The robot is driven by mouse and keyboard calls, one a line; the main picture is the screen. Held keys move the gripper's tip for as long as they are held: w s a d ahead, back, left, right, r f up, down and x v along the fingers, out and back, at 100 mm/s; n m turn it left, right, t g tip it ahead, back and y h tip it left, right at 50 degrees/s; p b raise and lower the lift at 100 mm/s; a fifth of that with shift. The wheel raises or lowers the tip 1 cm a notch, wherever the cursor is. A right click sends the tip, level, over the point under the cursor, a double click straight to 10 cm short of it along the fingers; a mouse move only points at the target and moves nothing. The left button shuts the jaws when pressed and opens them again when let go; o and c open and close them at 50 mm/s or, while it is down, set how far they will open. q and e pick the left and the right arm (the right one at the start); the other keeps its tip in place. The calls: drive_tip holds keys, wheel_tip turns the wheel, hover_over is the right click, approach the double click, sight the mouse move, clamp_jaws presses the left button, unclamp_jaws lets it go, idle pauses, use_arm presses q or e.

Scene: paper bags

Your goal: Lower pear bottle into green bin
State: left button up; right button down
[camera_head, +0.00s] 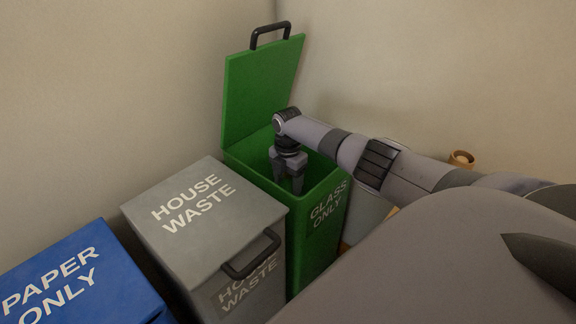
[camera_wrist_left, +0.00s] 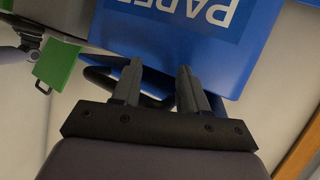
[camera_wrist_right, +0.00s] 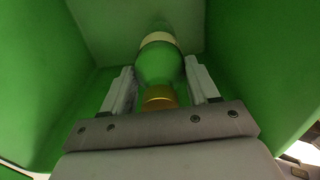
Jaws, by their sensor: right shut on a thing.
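The green bin (camera_head: 325,222), marked GLASS ONLY, stands with its lid (camera_head: 262,88) raised. My right gripper (camera_head: 289,186) reaches down into its mouth. In the right wrist view my right gripper (camera_wrist_right: 162,85) is shut on the pear bottle (camera_wrist_right: 160,62), a green glass bottle with a gold cap and a pale band. The bottle is between the fingers with the green bin walls (camera_wrist_right: 245,60) around it. In the head view the bottle is hidden. My left gripper (camera_wrist_left: 158,72) is open and empty, near the blue bin in the left wrist view.
A grey HOUSE WASTE bin (camera_head: 205,225), lid shut, stands left of the green bin. A blue PAPER ONLY bin (camera_head: 75,280), lid shut, is further left. Walls stand close behind the bins. A small brown object (camera_head: 461,158) shows behind my right arm.

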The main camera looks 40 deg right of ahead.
drive_tip(key=shift+r, duration=0.1)
drive_tip(key=shift+a+r, duration=0.1)
use_arm(q)
drive_tip(key=shift+w+d+f, duration=0.1)
drive_tip(key=shift+d, duration=0.25)
use_arm(e)
drive_tip(key=shift+c, duration=1)
unclamp_jaws()
